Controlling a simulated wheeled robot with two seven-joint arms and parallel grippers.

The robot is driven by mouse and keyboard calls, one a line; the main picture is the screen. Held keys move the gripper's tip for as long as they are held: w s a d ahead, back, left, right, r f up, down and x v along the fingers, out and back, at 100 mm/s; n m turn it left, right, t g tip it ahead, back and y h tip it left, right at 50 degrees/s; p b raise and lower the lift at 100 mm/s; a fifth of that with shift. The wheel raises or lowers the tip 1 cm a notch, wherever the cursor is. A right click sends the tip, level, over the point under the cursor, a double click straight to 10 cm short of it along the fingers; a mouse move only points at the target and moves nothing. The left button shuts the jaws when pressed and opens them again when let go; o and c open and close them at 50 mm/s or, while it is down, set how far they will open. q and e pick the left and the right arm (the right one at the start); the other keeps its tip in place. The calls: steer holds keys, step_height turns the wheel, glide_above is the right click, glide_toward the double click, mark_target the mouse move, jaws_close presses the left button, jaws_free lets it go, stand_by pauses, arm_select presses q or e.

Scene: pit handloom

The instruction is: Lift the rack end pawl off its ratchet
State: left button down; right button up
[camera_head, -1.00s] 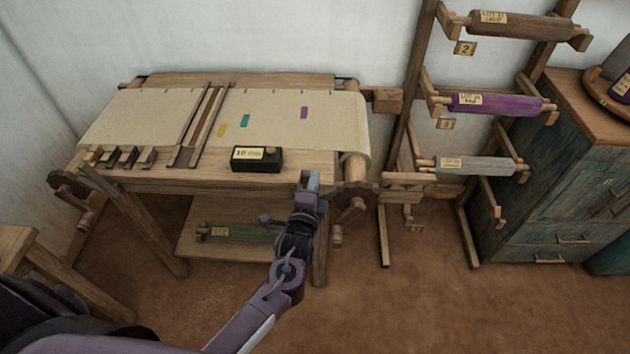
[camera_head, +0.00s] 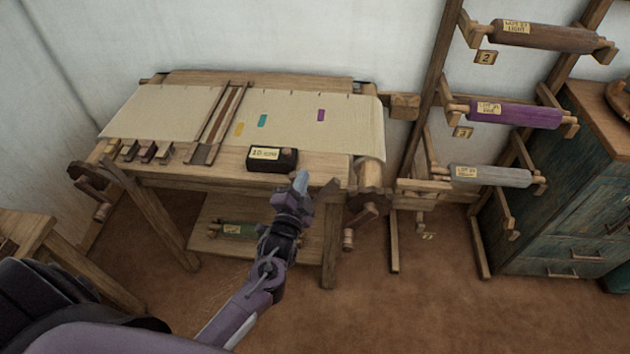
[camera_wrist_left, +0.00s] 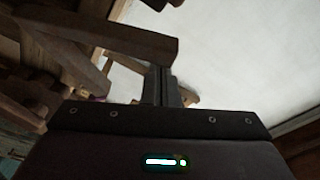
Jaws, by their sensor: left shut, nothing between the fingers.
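The loom's rack end is its right end in the head view, where a dark wooden ratchet (camera_head: 372,192) sits below the end of the cloth roller. A dark, slanted piece (camera_head: 328,190) shows between it and my left gripper; I cannot tell whether this is the pawl. My left gripper (camera_head: 301,181) is shut and empty, in front of the loom's front edge and left of the ratchet. In the left wrist view its closed fingers (camera_wrist_left: 161,86) point past a thick wooden bar (camera_wrist_left: 110,37), with no clear contact. My right gripper is out of view.
A black labelled box (camera_head: 272,159) stands on the loom's front edge above my left gripper. A lower shelf (camera_head: 215,246) holds a green roll. The roller rack (camera_head: 440,110) and a teal cabinet (camera_head: 560,215) stand to the right. Floor in front is clear.

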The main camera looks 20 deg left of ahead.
arm_select(q)
steer(key=shift+s+a+f+n+b, duration=0.15)
steer(key=shift+s+a+f+n, duration=0.15)
steer(key=shift+a+n, duration=0.45)
steer(key=shift+s+a+f+n+b, duration=0.25)
steer(key=shift+a+n, duration=0.25)
steer(key=shift+a, duration=0.4)
steer(key=shift+s+a+f+n+b, duration=0.15)
steer(key=shift+a+f+n, duration=0.2)
steer(key=shift+a+n, duration=0.4)
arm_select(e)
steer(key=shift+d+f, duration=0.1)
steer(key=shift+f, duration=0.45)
arm_select(q)
steer(key=shift+a+f, duration=0.1)
